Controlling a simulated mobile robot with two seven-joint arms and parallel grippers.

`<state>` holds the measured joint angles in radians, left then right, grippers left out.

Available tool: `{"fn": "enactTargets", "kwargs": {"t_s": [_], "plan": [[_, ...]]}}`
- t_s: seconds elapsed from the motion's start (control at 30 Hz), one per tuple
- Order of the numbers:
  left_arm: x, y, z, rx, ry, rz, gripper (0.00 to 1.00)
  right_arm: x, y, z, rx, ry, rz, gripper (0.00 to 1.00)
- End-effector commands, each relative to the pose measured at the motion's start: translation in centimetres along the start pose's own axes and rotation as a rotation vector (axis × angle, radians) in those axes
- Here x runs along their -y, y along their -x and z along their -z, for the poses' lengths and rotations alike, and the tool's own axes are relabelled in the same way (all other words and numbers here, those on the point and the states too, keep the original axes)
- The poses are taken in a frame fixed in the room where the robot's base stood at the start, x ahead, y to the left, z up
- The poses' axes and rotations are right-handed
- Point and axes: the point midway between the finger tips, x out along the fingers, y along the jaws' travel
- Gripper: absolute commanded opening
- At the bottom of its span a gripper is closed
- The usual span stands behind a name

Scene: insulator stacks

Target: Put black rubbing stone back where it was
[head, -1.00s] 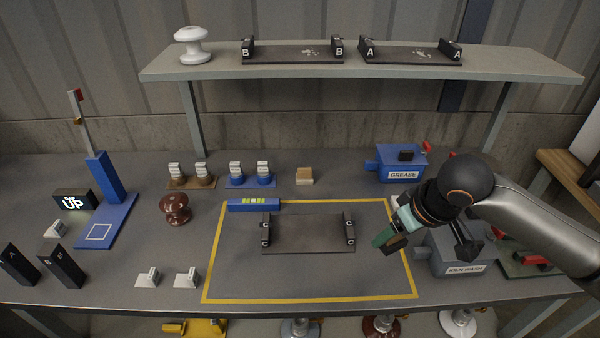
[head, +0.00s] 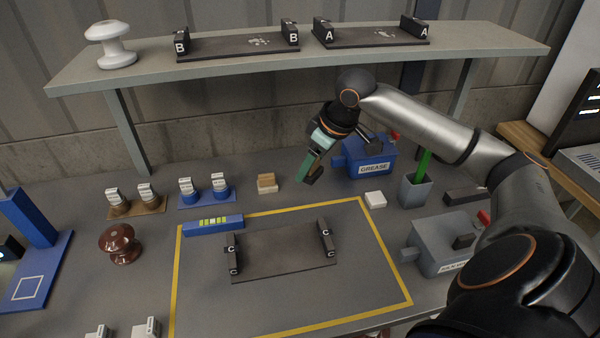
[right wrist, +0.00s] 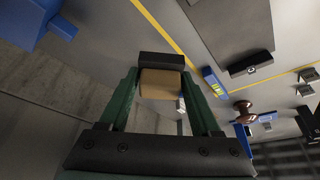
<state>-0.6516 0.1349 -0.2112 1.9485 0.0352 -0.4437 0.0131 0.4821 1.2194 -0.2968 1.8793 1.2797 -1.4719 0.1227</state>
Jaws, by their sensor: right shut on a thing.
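My right gripper (head: 309,170) has green fingers and is shut on a black block, the black rubbing stone (head: 315,177). In the right wrist view the black stone (right wrist: 162,61) sits at the fingertips. A tan face shows between the fingers just behind it; I cannot tell whether it belongs to the stone. My left gripper is not in view.
The GREASE box (head: 369,164), a white block (head: 375,200), a grey cup (head: 415,190) and a grey box (head: 440,240) stand right. A black C-marked cradle (head: 280,255) lies inside the yellow outline. A shelf (head: 150,70) overhangs the back.

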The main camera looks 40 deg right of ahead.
Motion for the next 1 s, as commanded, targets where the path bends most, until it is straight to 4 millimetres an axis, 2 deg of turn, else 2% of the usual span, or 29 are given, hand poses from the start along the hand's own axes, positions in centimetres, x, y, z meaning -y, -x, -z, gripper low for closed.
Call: {"fn": "enactTargets", "kwargs": {"t_s": [0.27,0.33,0.5,0.83,1.0], "plan": [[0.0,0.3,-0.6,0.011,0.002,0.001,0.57,-4.2,-3.5,2.4,-0.003,-0.003,0.002,0.12],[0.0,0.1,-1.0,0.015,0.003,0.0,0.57,-5.0,-5.5,2.3,0.002,-0.004,0.003,0.12],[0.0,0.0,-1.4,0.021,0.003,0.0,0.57,-6.7,-8.2,2.6,0.0,0.0,0.001,0.12],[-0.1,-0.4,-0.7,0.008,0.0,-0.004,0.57,-7.9,-10.2,2.8,0.0,0.0,0.0,0.12],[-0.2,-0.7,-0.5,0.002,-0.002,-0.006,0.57,-7.8,-12.6,1.6,0.002,0.001,0.0,0.12]]}}
